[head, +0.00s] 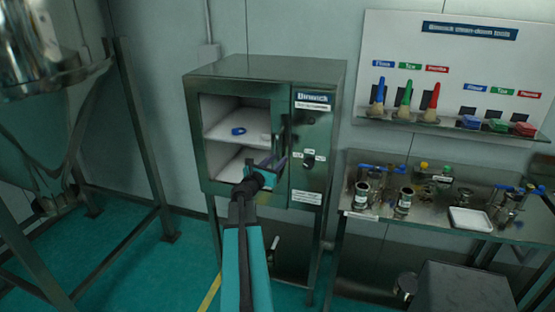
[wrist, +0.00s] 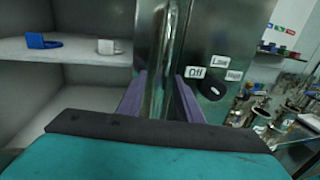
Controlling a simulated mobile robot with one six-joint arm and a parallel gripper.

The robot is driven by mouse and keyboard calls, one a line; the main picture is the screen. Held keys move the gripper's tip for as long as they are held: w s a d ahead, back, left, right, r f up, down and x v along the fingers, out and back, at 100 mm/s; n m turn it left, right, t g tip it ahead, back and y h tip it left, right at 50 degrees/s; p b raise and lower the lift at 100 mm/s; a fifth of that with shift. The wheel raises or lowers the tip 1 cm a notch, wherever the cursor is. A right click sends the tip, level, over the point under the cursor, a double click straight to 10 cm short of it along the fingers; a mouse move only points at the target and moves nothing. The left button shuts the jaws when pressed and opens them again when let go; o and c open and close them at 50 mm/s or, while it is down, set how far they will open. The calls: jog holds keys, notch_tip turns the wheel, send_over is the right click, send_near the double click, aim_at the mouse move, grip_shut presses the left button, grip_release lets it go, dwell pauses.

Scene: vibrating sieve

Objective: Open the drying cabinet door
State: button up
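The drying cabinet (head: 265,68) is a grey metal box on legs, with a dark control panel on its right side. Its front left part shows a pale interior with a shelf (head: 225,132); the door appears closed, with the inside visible through it. The vertical bar handle (wrist: 161,50) runs up between the two purple fingers of my gripper (wrist: 160,85) in the wrist view. The fingers are apart, one on each side of the bar; I cannot tell whether they touch it. In the head view my gripper (head: 268,165) is at the cabinet front, partly covering the handle.
A blue item (wrist: 42,41) and a white one (wrist: 109,47) lie on the shelf. A knob (wrist: 211,88) with labels sits right of the handle. A bench (head: 425,217) with metal vessels stands to the right. A steel frame (head: 145,150) stands to the left.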

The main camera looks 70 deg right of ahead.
jog(key=shift+d, duration=0.2)
grip_shut()
jog(key=shift+s+a, duration=0.1)
jog(key=shift+s, duration=0.05)
